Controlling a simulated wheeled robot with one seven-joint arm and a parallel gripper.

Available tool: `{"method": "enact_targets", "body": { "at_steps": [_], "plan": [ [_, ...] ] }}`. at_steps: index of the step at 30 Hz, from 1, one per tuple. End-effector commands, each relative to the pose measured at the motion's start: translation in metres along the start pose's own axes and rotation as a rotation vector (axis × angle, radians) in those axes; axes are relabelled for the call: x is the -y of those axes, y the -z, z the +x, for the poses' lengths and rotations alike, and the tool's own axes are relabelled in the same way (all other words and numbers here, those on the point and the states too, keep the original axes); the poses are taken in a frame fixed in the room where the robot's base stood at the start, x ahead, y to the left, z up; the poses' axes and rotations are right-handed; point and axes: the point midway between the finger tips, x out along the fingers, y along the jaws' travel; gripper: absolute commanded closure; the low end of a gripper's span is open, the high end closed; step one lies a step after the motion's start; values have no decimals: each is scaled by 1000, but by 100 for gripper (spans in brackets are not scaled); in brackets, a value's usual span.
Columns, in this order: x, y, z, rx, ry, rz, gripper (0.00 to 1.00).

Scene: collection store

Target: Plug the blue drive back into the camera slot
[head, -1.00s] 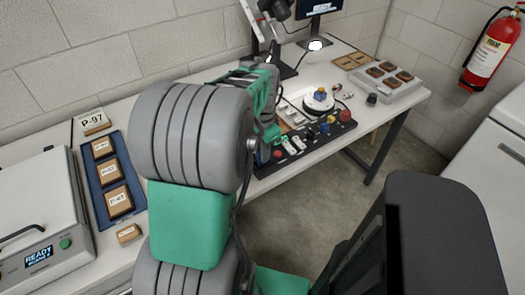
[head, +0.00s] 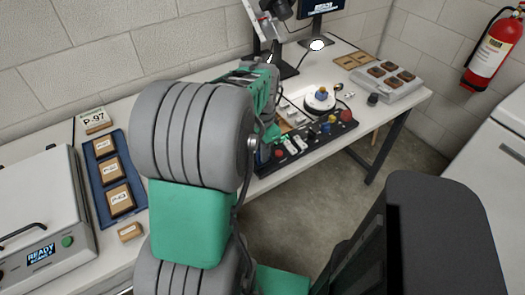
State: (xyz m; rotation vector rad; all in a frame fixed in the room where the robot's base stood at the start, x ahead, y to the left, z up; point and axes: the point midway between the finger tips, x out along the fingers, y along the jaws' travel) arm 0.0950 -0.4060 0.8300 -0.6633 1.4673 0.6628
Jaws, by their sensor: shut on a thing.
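My arm reaches over the bench, and its forearm and wrist hide its end. I cannot see my gripper's fingertips or what is between them. I cannot make out the blue drive for certain. A small blue and yellow object (head: 321,92) sits on a round white turntable (head: 319,106) under the lamp. A dark camera-like head (head: 278,8) on a stand is cut off at the top edge. The camera slot cannot be made out.
A black control panel (head: 318,143) with knobs and a red button lies along the bench's front edge. A grey tray (head: 402,88) of brown blocks stands at right. A blue tray (head: 95,190) of labelled blocks and a white machine (head: 35,205) are at left.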

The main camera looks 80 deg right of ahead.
Motion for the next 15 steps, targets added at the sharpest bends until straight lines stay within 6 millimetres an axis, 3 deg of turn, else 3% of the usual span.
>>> {"method": "enact_targets", "body": {
  "at_steps": [15],
  "plan": [
    [0, 0, 3, 0, 0, 0, 100]
  ]
}}
